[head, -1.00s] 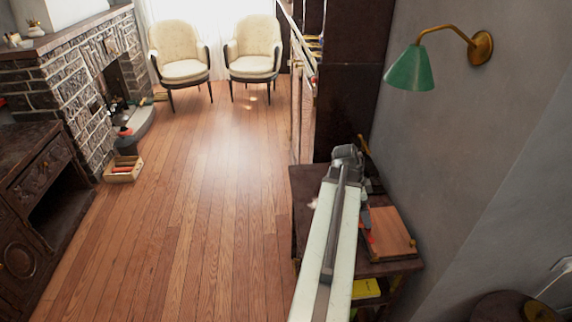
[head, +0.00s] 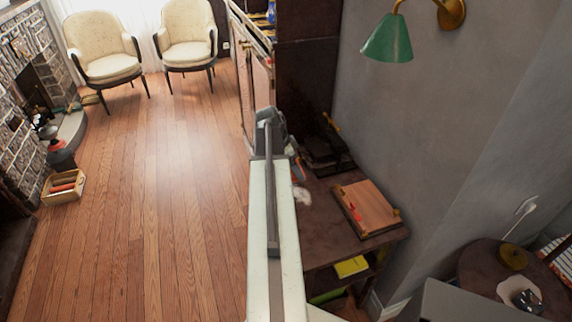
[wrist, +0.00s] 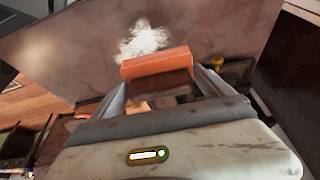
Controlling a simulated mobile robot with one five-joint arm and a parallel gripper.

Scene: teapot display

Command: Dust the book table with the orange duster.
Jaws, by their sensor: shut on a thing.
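My gripper (wrist: 158,88) is shut on the orange duster (wrist: 157,63), which shows as an orange block between the fingers in the wrist view. In the head view, its orange part (head: 297,168) shows just right of my arm's end. The book table (head: 320,240) is dark brown, with its left part behind my arm. A white patch (wrist: 145,40) lies just past the duster in the wrist view, against a brown surface. It also shows in the head view (head: 302,196). I cannot tell whether it is dust or part of the duster, nor whether the duster touches the table.
A brown book-like board with red bits (head: 367,206) lies on the table's right, and a dark object (head: 327,155) stands at its back. A green wall lamp (head: 388,38) hangs above. A round table (head: 480,270) is at lower right. Open floor (head: 165,220) lies left.

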